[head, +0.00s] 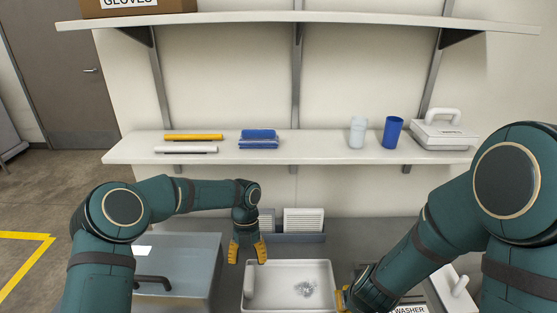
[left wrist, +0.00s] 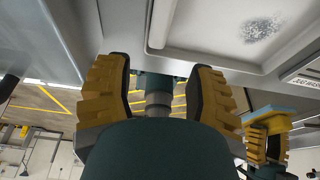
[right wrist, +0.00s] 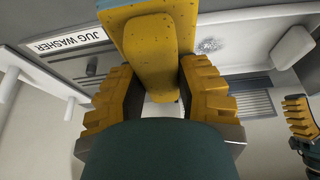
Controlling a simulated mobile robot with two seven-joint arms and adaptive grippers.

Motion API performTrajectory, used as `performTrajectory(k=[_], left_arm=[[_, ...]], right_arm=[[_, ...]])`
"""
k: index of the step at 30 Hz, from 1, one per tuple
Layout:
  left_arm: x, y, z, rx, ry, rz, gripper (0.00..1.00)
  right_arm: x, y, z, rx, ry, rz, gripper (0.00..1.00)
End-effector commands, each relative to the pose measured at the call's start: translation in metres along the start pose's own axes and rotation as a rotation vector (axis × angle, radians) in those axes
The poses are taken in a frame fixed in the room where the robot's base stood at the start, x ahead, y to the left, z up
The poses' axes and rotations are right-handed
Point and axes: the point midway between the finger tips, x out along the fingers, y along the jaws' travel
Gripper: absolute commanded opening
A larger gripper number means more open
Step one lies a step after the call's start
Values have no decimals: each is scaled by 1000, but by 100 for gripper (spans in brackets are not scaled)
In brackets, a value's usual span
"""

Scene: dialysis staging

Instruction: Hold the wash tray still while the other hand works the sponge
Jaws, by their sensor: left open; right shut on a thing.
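My left gripper (head: 247,250) is open and empty by the tray's back left corner. In the left wrist view the tray's rim (left wrist: 205,56) lies past the open fingers (left wrist: 160,70); I cannot tell if they touch it. My right gripper (head: 345,298) is at the tray's right side, shut on the yellow and blue sponge (right wrist: 150,50), which also shows in the left wrist view (left wrist: 284,113).
A grey box (head: 185,250) with a dark handle stands left of the tray. White ridged blocks (head: 303,220) stand behind. A shelf (head: 310,153) with cups and other items runs above.

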Motion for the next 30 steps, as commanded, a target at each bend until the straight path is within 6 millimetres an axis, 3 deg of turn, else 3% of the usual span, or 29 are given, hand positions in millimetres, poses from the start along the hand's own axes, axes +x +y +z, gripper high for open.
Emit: performTrajectory(k=[11,30], left_arm=[[8,2,5,36,4,13,55],[62,2,21,34,4,12,55]], right_arm=[[8,0,3,0,0,0,5],[39,0,16,0,0,0,5]])
